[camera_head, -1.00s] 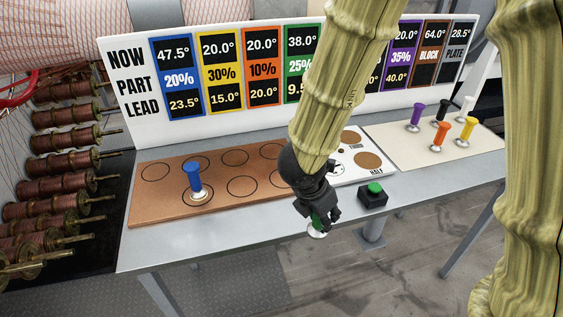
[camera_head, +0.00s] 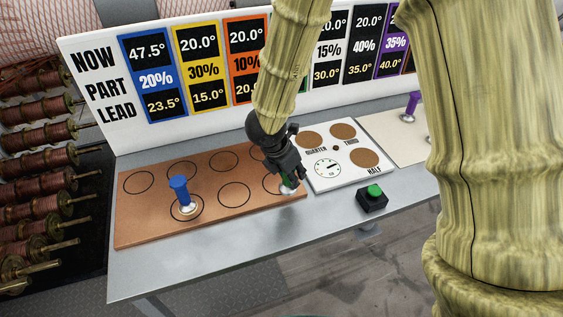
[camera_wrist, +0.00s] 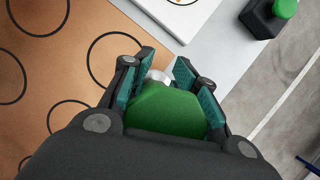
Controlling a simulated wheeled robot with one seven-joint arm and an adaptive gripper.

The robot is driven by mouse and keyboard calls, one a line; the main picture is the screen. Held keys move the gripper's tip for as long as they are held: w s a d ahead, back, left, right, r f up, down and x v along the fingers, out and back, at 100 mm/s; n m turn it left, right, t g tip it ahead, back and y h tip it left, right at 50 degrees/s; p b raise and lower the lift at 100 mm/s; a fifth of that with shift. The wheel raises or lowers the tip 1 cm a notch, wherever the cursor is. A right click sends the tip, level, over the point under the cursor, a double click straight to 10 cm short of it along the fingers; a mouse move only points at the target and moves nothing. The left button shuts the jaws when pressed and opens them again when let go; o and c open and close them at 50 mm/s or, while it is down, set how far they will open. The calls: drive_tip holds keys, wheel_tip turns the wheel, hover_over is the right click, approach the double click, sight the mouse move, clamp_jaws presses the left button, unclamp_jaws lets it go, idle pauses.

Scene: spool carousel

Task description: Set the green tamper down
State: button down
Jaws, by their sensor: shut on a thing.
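My gripper (camera_head: 287,177) is shut on the green tamper, whose green handle (camera_wrist: 165,108) fills the space between the teal finger pads in the wrist view. In the head view, the tamper's pale metal foot (camera_head: 288,189) shows below my fingers, at the right front circle of the brown board (camera_head: 150,225). The tamper looks roughly upright. I cannot tell whether its foot touches the board. My fingers hide most of the handle in the head view.
A blue tamper (camera_head: 180,190) stands in a front circle of the board; other visible circles look empty. A white panel (camera_head: 345,175) with brown discs and a dial lies right of the board. A black box with a green button (camera_head: 373,195) sits nearby. A purple tamper (camera_head: 411,103) stands farther right.

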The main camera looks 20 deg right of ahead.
drive_tip(key=w+p, duration=0.1)
drive_tip(key=w, duration=0.3)
drive_tip(key=w+a+p, duration=0.1)
drive_tip(key=w, duration=0.1)
drive_tip(key=shift+w+f+p, duration=0.2)
drive_tip(key=shift+w+p, duration=0.1)
drive_tip(key=shift+f+p, duration=0.85)
drive_tip(key=shift+f, duration=0.85)
drive_tip(key=shift+f, duration=0.25)
drive_tip(key=c, duration=1.1)
unclamp_jaws()
drive_tip(key=shift+r, duration=0.1)
drive_tip(key=b+v, duration=0.2)
drive_tip(key=v, duration=1)
drive_tip(key=shift+b, duration=0.4)
